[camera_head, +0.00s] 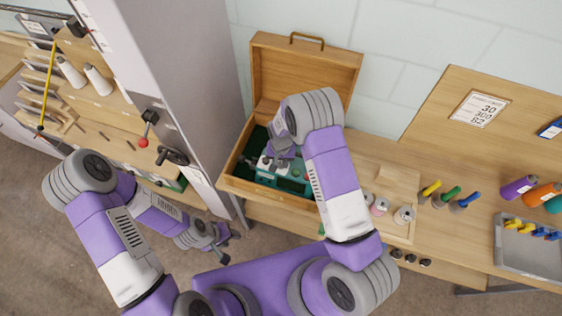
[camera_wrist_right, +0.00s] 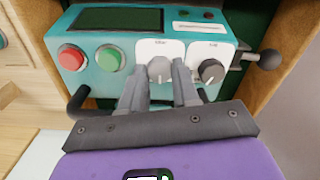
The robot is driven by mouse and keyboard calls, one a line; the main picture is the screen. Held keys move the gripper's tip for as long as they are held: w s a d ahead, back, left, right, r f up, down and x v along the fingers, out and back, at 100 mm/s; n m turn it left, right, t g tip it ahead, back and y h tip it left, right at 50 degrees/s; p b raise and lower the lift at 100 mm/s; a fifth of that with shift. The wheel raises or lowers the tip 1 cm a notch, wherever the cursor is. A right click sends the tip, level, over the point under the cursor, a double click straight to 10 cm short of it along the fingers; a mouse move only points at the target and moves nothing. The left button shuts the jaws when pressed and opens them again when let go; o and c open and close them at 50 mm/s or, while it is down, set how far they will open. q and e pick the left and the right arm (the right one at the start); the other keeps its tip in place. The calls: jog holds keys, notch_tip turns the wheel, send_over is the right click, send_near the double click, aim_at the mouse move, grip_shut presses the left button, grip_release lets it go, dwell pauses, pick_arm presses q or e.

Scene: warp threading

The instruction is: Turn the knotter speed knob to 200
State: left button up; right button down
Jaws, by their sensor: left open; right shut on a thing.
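A teal knotter unit (camera_head: 291,181) sits inside an open wooden box; in the right wrist view its front panel (camera_wrist_right: 135,62) fills the middle. A light grey knob (camera_wrist_right: 160,68) on a white plate is between the fingers of my right gripper (camera_wrist_right: 160,85), which is shut on it. The plate's lettering is too small to read, so I cannot tell the setting. A second, dark knob (camera_wrist_right: 211,71) is just to the right, free. In the head view my right gripper (camera_head: 279,160) reaches into the box. My left gripper (camera_head: 217,240) is open and empty, low over the floor.
A red button (camera_wrist_right: 72,57) and a green button (camera_wrist_right: 110,59) are left of the knob, below a dark screen (camera_wrist_right: 118,18). A black lever (camera_wrist_right: 268,60) sticks out at right. The box lid (camera_head: 303,75) stands open. A grey tray (camera_head: 520,270) lies on the right.

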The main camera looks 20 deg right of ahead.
jog(key=n+b, duration=0.3)
jog(key=n, duration=0.1)
jog(key=shift+f, duration=0.1)
jog(key=n+b, duration=0.2)
jog(key=n, duration=0.1)
jog(key=shift+n+b, duration=0.7)
jog(key=shift+n, duration=0.6)
jog(key=c, duration=0.8)
grip_release()
